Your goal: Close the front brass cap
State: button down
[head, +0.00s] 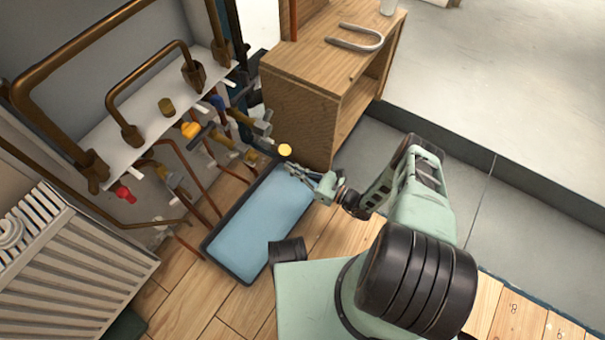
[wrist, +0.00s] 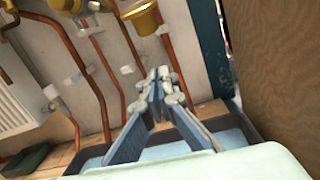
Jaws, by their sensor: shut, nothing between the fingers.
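A round yellow brass cap (head: 285,150) shows at the end of the pipework in the head view, just beyond my fingertips. In the wrist view a brass cap-like fitting (wrist: 143,18) is at the top edge, partly cut off, above my gripper (wrist: 158,76). My gripper also shows in the head view (head: 292,169). It is shut and empty, with the fingertips together, and appears apart from the brass. A second yellow-orange cap (head: 190,130) sits further left on the pipes. I cannot tell from the pictures how far either cap is turned.
A blue tray (head: 262,222) with a dark rim lies on the floor below the pipes. A wooden cabinet (head: 300,110) stands right of the pipes, with a grey U-shaped pipe (head: 355,38) on top. Copper pipes (wrist: 95,85) run behind my gripper. A white radiator (head: 70,265) is at left.

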aim_at(281, 150)
jog(key=shift+w+a+r, duration=0.2)
jog(key=shift+r, duration=0.45)
jog(key=shift+w+a+r, duration=0.15)
jog(key=shift+w+r, duration=0.1)
jog(key=shift+r, duration=0.35)
jog(key=shift+w+a+r, duration=0.2)
jog(key=shift+r, duration=0.45)
jog(key=shift+d+r, duration=0.1)
jog(key=shift+r, duration=0.05)
